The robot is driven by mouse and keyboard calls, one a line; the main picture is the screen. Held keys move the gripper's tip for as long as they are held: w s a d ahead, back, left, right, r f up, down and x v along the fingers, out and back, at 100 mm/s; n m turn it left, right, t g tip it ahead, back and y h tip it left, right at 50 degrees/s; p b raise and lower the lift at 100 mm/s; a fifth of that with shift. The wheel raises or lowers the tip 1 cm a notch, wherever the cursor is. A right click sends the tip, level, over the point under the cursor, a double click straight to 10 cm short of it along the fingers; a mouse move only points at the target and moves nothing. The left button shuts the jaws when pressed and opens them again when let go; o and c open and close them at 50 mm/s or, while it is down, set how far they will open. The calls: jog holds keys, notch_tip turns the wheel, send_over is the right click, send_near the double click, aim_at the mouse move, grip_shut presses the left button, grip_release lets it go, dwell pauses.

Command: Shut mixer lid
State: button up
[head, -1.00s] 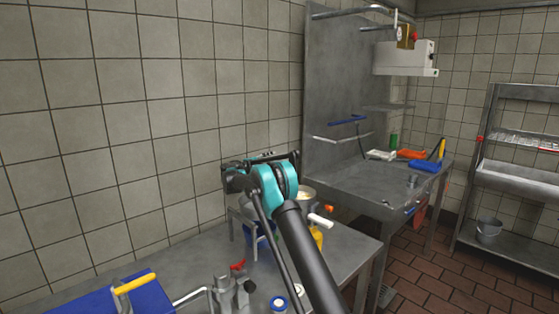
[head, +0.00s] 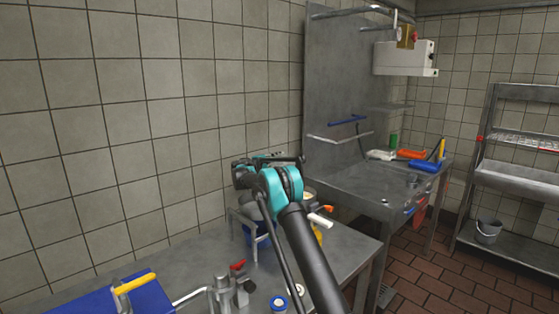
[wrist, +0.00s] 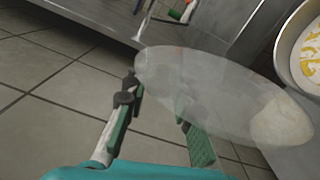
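In the wrist view a clear, round mixer lid (wrist: 205,85) is tilted in front of my gripper (wrist: 158,100). The two green-padded fingers are spread apart, and the lid overlaps the right one. I cannot tell whether a finger touches the lid. The mixer bowl (wrist: 291,60), pale with yellow pieces inside, is at the right edge, and its top is uncovered in the part that shows. In the head view the bowl (head: 309,196) is partly hidden behind my arm. My gripper is mostly hidden there, and the lid cannot be made out.
A yellow bottle (head: 317,232) stands near the bowl. The tiled wall (head: 150,130) is close behind my arm.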

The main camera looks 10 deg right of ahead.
grip_shut()
jog(key=shift+s+d+r+m, duration=0.35)
jog(key=shift+s+d+m, duration=0.25)
jog(key=shift+s+m, duration=0.3)
jog(key=s+d+f+m, duration=0.3)
jog(key=s+d+m, duration=0.5)
jog(key=s+m, duration=0.2)
jog(key=shift+s+f, duration=0.3)
jog(key=shift+s, duration=0.1)
